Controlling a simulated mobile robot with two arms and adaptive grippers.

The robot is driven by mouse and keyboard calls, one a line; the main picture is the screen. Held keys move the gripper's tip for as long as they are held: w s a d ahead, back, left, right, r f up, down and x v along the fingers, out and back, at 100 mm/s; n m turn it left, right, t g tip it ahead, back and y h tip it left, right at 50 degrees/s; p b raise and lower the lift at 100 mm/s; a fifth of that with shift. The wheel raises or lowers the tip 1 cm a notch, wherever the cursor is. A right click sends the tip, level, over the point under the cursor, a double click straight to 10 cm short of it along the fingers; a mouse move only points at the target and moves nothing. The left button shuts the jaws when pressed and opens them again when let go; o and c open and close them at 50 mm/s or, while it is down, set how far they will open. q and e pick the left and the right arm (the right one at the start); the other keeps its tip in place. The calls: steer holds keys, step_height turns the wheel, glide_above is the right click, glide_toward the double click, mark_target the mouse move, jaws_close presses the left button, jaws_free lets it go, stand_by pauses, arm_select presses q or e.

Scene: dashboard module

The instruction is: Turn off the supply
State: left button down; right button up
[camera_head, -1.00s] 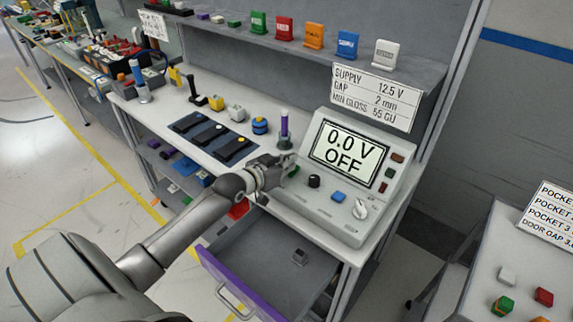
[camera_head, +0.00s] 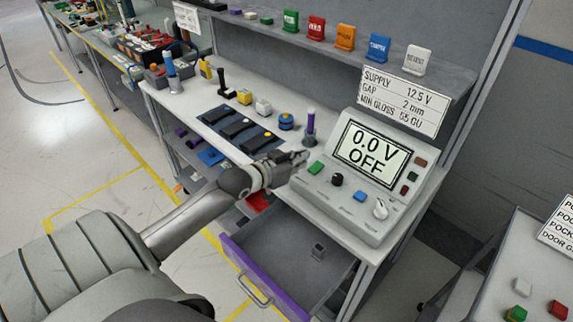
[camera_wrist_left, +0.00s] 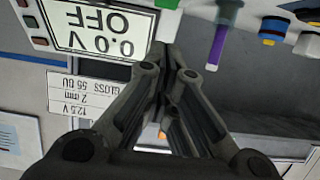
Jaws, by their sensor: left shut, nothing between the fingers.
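The supply (camera_head: 350,190) is a light grey console on the bench. Its screen (camera_head: 372,148) reads 0.0 V and OFF; the screen also shows upside down in the left wrist view (camera_wrist_left: 100,25). On its panel are a green button (camera_head: 315,168), a black knob (camera_head: 337,180), a blue button (camera_head: 360,196) and a white knob (camera_head: 381,209). My left gripper (camera_head: 304,157) is shut and empty, just left of the supply near the green button. In the left wrist view its fingers (camera_wrist_left: 165,50) are together. My right gripper is not in view.
An open drawer (camera_head: 240,262) with a purple front juts out below the bench. A purple-topped post (camera_head: 310,122) stands close behind the left gripper. Black trays (camera_head: 238,130) lie to the left. A shelf (camera_head: 340,55) with coloured holders runs above.

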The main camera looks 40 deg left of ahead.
arm_select(q)
steer(key=s, duration=0.4)
steer(key=shift+s+a+r+b, duration=0.1)
steer(key=shift+s+a+b, duration=0.1)
steer(key=shift+s+b, duration=0.2)
stand_by(0.4)
